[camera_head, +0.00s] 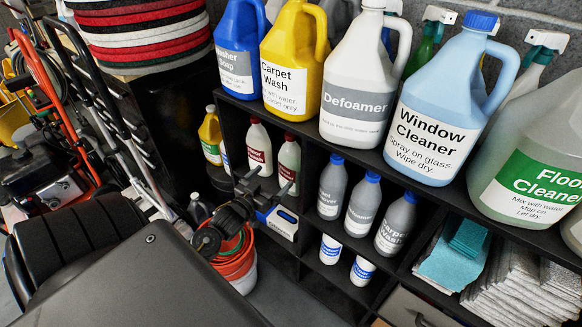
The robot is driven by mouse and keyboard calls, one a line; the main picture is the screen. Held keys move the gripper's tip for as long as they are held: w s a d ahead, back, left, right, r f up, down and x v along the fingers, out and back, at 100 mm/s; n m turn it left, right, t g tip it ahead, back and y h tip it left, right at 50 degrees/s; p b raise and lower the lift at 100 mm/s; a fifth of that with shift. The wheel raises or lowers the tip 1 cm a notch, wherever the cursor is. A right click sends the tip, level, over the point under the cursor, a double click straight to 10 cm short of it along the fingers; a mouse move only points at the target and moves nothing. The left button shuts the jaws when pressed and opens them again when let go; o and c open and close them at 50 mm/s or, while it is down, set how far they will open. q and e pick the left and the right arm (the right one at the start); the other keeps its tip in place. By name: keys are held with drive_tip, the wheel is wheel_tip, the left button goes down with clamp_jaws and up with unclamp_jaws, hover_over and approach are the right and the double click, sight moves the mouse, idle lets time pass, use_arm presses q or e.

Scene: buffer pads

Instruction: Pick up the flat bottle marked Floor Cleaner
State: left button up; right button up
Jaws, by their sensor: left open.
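A large, pale grey-green bottle with a green and white label reading "Floor Cleaner" (482,192) stands upright on the top shelf at the far right. My left gripper (264,188) is open and appears empty. It is in front of the lower shelf, left of the middle and well away from the Floor Cleaner bottle. My right gripper is not in view.
The Window Cleaner jug (435,110) stands close left of the Floor Cleaner, with Defoamer (362,75) and Carpet Wash (293,62) jugs farther left. Grey bottles (360,205) and folded cloths (525,290) fill lower compartments.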

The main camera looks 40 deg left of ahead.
sight(286, 166)
use_arm(q)
drive_tip(key=w, duration=0.5)
drive_tip(key=shift+a, duration=0.25)
drive_tip(key=shift+w, duration=0.3)
drive_tip(key=w, duration=0.5)
drive_tip(key=shift+a+f, duration=0.1)
drive_tip(key=shift+f, duration=0.05)
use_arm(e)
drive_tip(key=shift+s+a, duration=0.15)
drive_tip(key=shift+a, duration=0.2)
use_arm(q)
drive_tip(key=c, duration=1.2)
drive_tip(key=shift+c, duration=0.2)
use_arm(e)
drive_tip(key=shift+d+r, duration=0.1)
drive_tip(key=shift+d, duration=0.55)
